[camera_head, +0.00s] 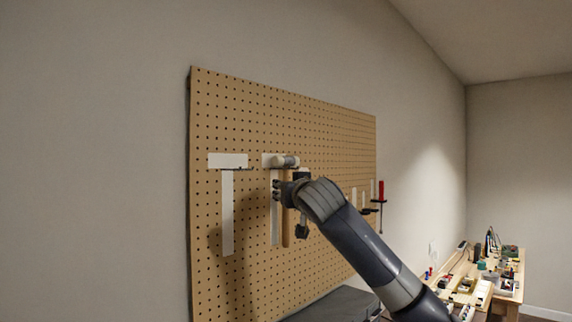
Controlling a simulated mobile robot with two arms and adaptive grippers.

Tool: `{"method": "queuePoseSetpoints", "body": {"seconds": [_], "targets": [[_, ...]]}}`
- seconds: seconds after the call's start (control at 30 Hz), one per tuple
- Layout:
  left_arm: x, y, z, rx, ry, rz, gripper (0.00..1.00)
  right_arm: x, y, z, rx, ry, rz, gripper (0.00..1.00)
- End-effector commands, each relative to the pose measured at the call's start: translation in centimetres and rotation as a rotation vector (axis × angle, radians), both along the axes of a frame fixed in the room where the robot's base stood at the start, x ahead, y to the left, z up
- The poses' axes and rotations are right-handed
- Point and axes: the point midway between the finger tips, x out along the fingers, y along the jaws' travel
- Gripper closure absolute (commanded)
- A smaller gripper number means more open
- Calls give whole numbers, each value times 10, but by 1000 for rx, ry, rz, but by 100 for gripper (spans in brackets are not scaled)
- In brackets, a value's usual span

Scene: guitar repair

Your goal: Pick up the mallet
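The mallet hangs on the pegboard in front of a white T-shaped outline. Its pale, rounded head (284,161) is at the top, and its wooden handle (286,228) points straight down. My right gripper (288,189) is at the upper handle, just below the head, with dark finger parts on the left of the handle. The wrist and arm hide part of the grasp area, so I cannot tell whether the fingers are closed on the handle. My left gripper is not in view.
The pegboard (340,125) stands against the wall. An empty white T-shaped outline (228,205) is to the left. A red-handled tool (381,190) hangs near the right edge. A cluttered workbench (483,290) is at lower right. A grey surface (338,305) lies below the board.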

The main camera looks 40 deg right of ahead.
Motion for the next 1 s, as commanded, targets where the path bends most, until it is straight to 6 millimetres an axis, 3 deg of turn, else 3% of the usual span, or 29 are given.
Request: {"method": "queuePoseSetpoints", "body": {"seconds": [0.13,0.43,0.77,0.93,1.0], "targets": [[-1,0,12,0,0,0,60,8,-7,3,1,3,-2,62],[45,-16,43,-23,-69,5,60,38,-28,5,1,3,-1,62],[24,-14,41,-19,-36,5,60,43,-31,2,-1,0,1,62],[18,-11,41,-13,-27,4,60,43,-31,2,-1,0,0,99],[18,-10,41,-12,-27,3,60,43,-31,2,-1,0,0,100]]}}
